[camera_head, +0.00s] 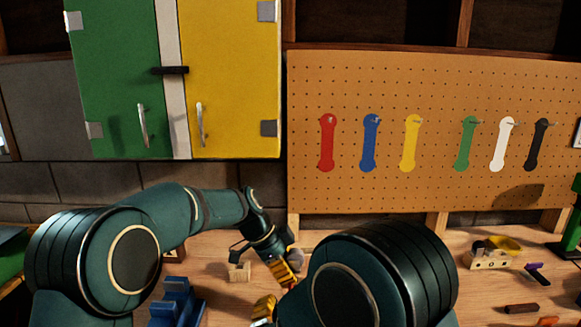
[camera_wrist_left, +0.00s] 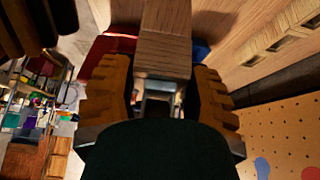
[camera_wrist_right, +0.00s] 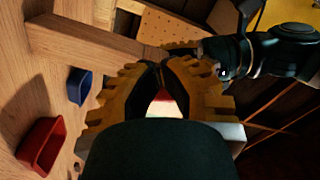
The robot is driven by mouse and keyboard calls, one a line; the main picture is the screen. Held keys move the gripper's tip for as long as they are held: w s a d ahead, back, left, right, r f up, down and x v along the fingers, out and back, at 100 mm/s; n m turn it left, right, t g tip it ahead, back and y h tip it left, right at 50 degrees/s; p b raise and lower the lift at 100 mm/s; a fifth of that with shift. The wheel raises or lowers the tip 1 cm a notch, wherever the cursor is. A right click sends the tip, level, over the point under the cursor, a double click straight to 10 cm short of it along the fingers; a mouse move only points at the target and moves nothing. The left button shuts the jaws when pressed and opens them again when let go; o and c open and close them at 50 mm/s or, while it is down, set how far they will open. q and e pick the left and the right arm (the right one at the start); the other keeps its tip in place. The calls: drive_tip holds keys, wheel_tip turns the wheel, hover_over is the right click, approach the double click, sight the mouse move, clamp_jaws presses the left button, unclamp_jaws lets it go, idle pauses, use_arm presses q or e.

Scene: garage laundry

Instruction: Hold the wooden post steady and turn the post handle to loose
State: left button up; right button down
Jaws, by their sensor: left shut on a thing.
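The wooden post (camera_wrist_left: 165,50) stands between the two yellow fingers of my left gripper (camera_wrist_left: 165,85) in the left wrist view, and that gripper is shut on it. In the head view my left gripper (camera_head: 285,267) is low over the workbench. My right gripper (camera_head: 264,310) is just below it, partly hidden by my right arm. In the right wrist view the fingertips of my right gripper (camera_wrist_right: 161,68) are close together beside a wooden beam (camera_wrist_right: 85,40), which looks like the post. I cannot tell whether anything is between them. The post handle is not clearly visible.
A small wooden block (camera_head: 239,271) with a dark part and a blue object (camera_head: 177,301) are on the workbench (camera_head: 220,290). A red bin (camera_wrist_right: 42,145) and a blue bin (camera_wrist_right: 79,87) show in the right wrist view. A pegboard (camera_head: 435,80) stands behind.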

drive_tip(key=shift+w, duration=0.6)
drive_tip(key=shift+d+r, duration=0.1)
drive_tip(key=shift+d, duration=0.55)
idle(0.7)
drive_tip(key=shift+d+f, duration=0.15)
drive_tip(key=shift+f, duration=0.5)
drive_tip(key=shift+d+f, duration=0.15)
drive_tip(key=shift+f, duration=0.05)
drive_tip(key=shift+d+f, duration=0.2)
drive_tip(key=shift+d+f, duration=0.1)
idle(0.5)
idle(0.3)
